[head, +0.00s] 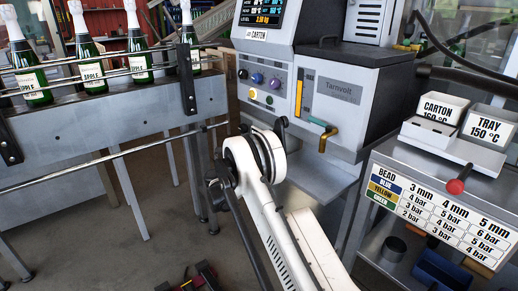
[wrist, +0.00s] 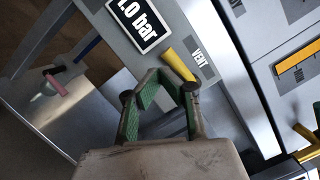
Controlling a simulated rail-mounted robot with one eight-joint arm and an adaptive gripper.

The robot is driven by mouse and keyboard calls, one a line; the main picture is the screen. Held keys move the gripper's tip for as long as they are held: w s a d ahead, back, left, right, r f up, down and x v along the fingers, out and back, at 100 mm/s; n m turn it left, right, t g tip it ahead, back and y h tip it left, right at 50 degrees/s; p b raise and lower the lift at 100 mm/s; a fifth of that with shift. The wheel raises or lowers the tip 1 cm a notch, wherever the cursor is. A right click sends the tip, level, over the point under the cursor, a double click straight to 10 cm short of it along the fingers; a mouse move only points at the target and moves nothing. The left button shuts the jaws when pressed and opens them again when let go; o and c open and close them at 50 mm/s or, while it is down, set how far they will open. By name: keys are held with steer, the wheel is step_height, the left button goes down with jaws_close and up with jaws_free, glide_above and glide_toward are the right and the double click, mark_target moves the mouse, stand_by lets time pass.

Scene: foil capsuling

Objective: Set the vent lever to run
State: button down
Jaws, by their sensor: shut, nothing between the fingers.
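The vent lever (wrist: 179,64) is a short yellow bar on a grey panel in the wrist view. It lies slanted beside the VENT label (wrist: 198,57), its lower end near the right finger. My gripper (wrist: 160,74) shows green-padded fingers, closed with nothing held, just left of and below the lever. I cannot tell whether the right finger touches the lever. In the head view my white arm reaches up in front of the machine; the gripper tips and vent lever cannot be made out there.
A pressure plate reading bar (wrist: 140,22) is above the lever. A grey machine (head: 330,90) with knobs and an amber handle (head: 328,138) stands behind my arm. Bottles (head: 88,55) stand on a railed conveyor at left. A red-knobbed lever (head: 456,186) is at right.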

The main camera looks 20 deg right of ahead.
steer(key=v, duration=0.3)
steer(key=w+v, duration=0.1)
steer(key=v, duration=0.1)
steer(key=shift+s+a+f, duration=0.2)
steer(key=shift+a+f, duration=0.1)
steer(key=shift+a, duration=0.1)
